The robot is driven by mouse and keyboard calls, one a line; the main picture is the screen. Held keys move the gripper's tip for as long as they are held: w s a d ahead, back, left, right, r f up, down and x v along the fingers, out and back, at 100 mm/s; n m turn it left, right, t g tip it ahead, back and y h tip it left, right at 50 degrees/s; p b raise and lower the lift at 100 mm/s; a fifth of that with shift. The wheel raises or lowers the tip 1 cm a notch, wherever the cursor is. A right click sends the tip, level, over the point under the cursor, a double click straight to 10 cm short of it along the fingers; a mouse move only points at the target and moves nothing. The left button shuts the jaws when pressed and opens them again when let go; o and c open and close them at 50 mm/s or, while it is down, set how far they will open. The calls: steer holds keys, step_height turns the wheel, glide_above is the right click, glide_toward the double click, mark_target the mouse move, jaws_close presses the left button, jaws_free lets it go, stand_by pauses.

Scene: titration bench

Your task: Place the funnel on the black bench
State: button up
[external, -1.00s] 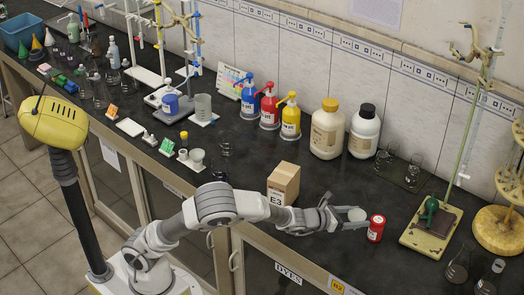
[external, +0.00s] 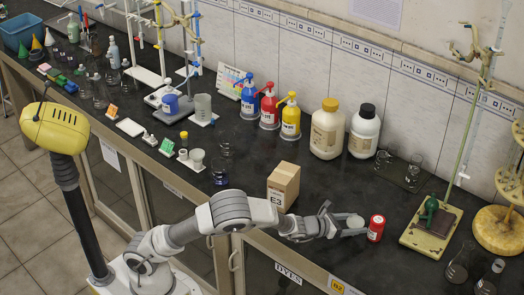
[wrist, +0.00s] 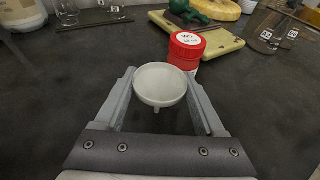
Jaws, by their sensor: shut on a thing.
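My gripper (external: 353,226) is shut on a small white funnel (wrist: 160,84) at the right front of the black bench (external: 330,190). In the wrist view the funnel sits between the two grey fingers, with its round mouth facing up and a short stem below. In the external view the funnel (external: 356,220) shows as a pale shape at the fingertips. I cannot tell whether its stem touches the bench top.
A red-lidded jar (external: 376,228) stands right beside the funnel, just beyond the fingers. A cardboard box (external: 283,187) is to the left. A cream stand base (external: 431,228) with a green object is to the right. Bare bench lies behind, before the white bottles (external: 364,131).

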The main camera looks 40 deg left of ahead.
steer(key=o, duration=1.3)
steer(key=shift+c, duration=0.2)
steer(key=shift+r+p, duration=0.15)
steer(key=shift+p, duration=0.15)
steer(key=p+v, duration=0.2)
steer(key=v, duration=1)
